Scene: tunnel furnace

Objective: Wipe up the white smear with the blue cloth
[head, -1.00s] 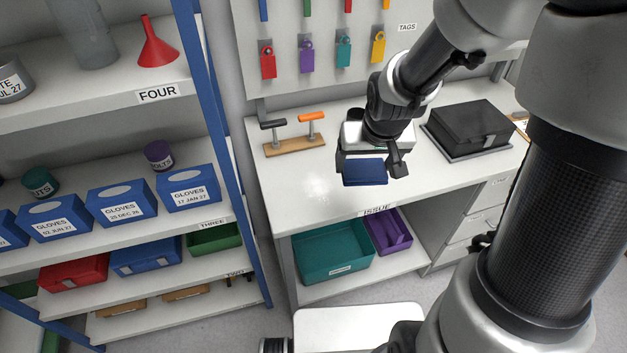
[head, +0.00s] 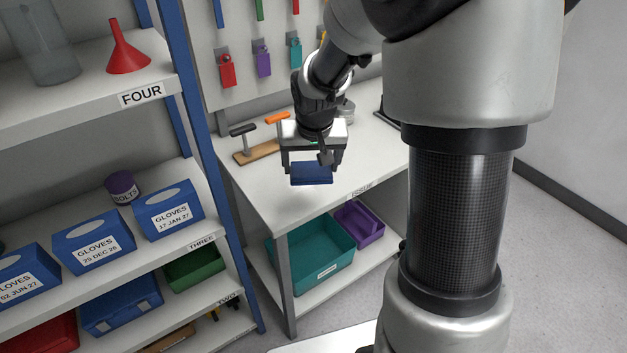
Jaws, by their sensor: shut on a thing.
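My gripper (head: 312,165) is over the white bench top (head: 259,195), near its front edge. It is shut on the folded dark blue cloth (head: 312,174), which hangs level beneath the fingers. The white smear (head: 318,186) is mostly hidden; only a faint bright patch shows just below the cloth's front edge. I cannot tell whether the cloth touches the bench top.
A shelf unit with glove boxes (head: 169,209) is at left. Teal (head: 312,256) and purple (head: 358,224) bins sit under the bench. The bench's front left is clear.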

